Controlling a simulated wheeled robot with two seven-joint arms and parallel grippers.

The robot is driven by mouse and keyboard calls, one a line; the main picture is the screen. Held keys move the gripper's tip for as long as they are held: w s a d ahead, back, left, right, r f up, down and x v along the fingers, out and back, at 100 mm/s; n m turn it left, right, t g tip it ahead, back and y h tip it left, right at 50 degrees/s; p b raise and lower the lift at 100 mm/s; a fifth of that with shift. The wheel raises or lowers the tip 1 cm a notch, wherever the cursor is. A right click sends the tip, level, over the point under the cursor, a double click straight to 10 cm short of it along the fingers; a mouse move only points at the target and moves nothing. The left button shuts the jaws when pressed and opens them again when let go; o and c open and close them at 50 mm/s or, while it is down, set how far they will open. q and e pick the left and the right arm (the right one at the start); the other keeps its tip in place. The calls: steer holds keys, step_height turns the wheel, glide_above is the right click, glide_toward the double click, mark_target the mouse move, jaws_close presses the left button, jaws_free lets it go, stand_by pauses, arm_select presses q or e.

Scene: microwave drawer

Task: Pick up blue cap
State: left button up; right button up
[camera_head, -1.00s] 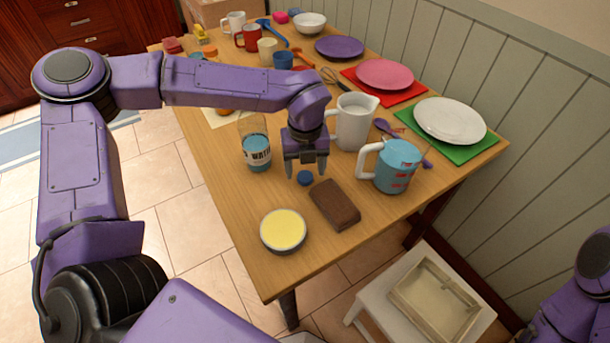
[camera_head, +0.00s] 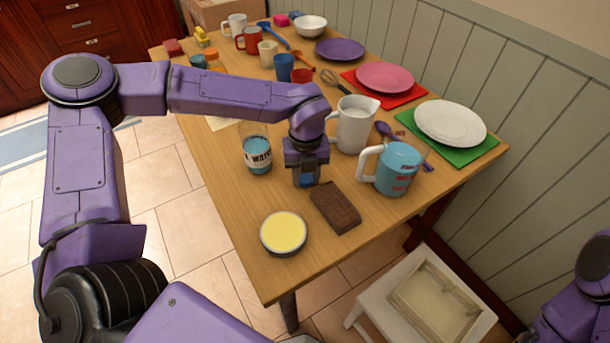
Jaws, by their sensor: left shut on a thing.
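My left gripper (camera_head: 306,181) points straight down at the table, between the water bottle and the brown block. It is shut on the blue cap (camera_head: 305,179), of which only a little blue shows between the fingers. The cap is at or very near the table top; I cannot tell whether it is lifted. The clear water bottle (camera_head: 257,155), with a label and blue water, stands upright just left of the gripper. My right gripper is out of view; only part of my right arm shows at the lower right.
A brown block (camera_head: 335,206) lies close in front of the gripper. A yellow-topped round tin (camera_head: 284,232) is near the front edge. A white pitcher (camera_head: 354,124) and a blue measuring jug (camera_head: 396,168) stand to the right. Mugs and plates fill the back of the wooden table (camera_head: 220,185).

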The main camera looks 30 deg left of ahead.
arm_select(q)
step_height(320, 180, up, 3)
steer(key=shift+f, duration=0.1)
steer(key=s+a+r, duration=0.5)
steer(key=s+r, duration=0.5)
steer(key=s, duration=0.3)
steer(key=shift+a, duration=0.2)
steer(key=w+a+r+n, duration=0.6)
steer(key=w+a+r, duration=0.1)
steer(key=w+r, duration=0.5)
steer(key=shift+w+r, duration=0.2)
steer(key=shift+r, duration=0.65)
